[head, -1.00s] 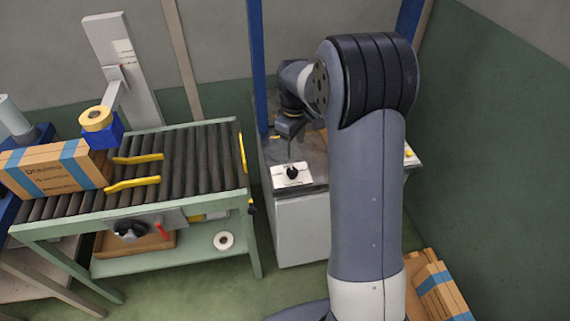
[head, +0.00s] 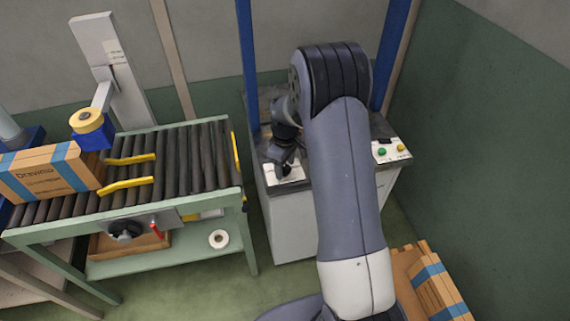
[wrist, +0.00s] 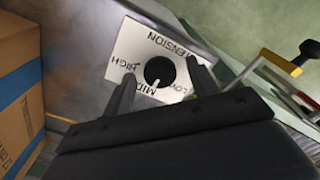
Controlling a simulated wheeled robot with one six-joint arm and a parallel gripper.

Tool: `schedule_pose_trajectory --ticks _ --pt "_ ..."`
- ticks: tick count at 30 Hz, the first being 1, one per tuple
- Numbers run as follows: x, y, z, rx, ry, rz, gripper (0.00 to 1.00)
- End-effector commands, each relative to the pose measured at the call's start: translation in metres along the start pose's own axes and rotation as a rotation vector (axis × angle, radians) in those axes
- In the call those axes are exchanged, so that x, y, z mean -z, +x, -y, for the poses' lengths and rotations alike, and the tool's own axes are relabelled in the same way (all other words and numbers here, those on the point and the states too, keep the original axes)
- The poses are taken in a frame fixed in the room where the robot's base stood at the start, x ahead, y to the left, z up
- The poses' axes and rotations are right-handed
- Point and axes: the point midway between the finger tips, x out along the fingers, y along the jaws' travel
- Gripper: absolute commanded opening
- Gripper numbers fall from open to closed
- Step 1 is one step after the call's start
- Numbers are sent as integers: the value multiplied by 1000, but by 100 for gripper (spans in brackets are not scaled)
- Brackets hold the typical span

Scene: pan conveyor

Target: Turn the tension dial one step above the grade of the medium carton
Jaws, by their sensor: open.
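The tension dial is a black round knob (wrist: 159,70) on a white plate (wrist: 125,45) marked TENSION, LOW, MID and HIGH. Its white pointer line points toward MID. In the head view the plate (head: 291,174) lies on the grey cabinet's front left corner, and my gripper (head: 284,160) is over it. In the wrist view my gripper (wrist: 161,69) is open, with one finger on each side of the knob and gaps visible. A brown carton with blue tape (head: 38,172) lies on the conveyor; I cannot tell its grade or whether it is the medium one.
A roller conveyor (head: 200,155) with yellow guides stands left of the cabinet (head: 292,225). A panel with green and yellow buttons (head: 390,151) is on the cabinet's right. More cartons (head: 438,290) are at lower right. A taped carton (wrist: 18,85) is close on the wrist view's left.

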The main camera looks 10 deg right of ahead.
Motion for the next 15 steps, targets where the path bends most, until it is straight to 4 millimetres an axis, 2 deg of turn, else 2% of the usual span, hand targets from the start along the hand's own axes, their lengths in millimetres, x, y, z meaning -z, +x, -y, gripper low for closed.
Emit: schedule_pose_trajectory --ticks 4,15 --pt "0 0 0 0 0 0 54" --pt "0 0 0 0 0 0 24"
